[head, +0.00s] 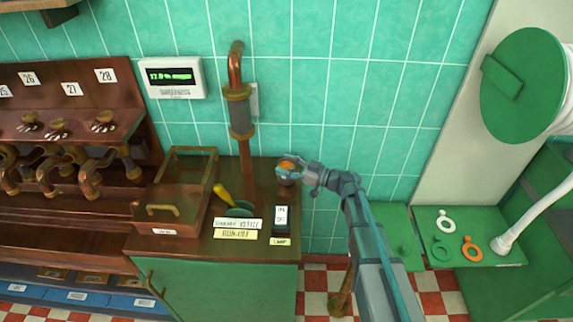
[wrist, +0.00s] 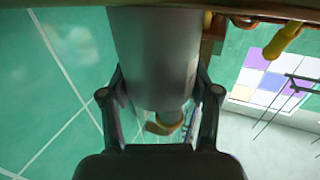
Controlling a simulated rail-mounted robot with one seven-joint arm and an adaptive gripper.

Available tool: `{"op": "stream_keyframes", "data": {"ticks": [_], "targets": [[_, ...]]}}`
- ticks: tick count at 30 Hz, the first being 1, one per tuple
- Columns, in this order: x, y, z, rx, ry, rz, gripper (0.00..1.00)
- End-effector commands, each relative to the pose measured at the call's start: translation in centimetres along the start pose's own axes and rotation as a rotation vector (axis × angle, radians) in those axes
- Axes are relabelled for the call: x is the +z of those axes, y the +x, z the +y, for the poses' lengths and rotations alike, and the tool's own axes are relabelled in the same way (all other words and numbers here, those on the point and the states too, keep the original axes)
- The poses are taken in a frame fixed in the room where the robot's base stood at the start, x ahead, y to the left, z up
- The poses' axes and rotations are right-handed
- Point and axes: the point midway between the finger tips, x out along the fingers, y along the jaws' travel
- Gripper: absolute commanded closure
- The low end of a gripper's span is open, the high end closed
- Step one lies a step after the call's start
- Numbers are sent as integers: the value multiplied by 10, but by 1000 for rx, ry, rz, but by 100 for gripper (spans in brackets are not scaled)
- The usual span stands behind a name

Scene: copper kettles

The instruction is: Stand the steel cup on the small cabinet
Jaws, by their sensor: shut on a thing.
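The steel cup (head: 287,181) is a small grey cylinder, upright or nearly so, with an orange-brown look at its mouth in the head view. My gripper (head: 293,171) is shut on it, coming from the right. In the wrist view the cup (wrist: 152,55) fills the space between the two fingers. The small cabinet, green with a brown top (head: 261,188), stands below. The cup is over or at the back right part of that top. I cannot tell whether its base touches the top. A brown edge (wrist: 250,10) crosses the wrist view beside the cup's end.
A copper-brown box (head: 172,195) stands on the cabinet's left. A vertical pipe (head: 243,150), a yellow-handled tool (head: 224,194), label plates (head: 237,230) and a switch block (head: 281,220) stand right of it. The tiled wall (head: 320,100) is close behind. A green surface with rings (head: 470,240) lies right.

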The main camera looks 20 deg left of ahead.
Motion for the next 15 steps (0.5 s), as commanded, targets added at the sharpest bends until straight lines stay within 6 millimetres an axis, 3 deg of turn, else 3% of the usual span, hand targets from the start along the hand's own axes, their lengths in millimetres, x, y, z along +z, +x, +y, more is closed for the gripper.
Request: {"op": "stream_keyframes", "data": {"ticks": [8, 9, 13, 15], "targets": [[4, 0, 0, 0, 1, 0, 90], [4, 0, 0, 0, 0, 0, 34], [4, 0, 0, 0, 0, -1, 13], [4, 0, 0, 0, 0, -1, 13]]}}
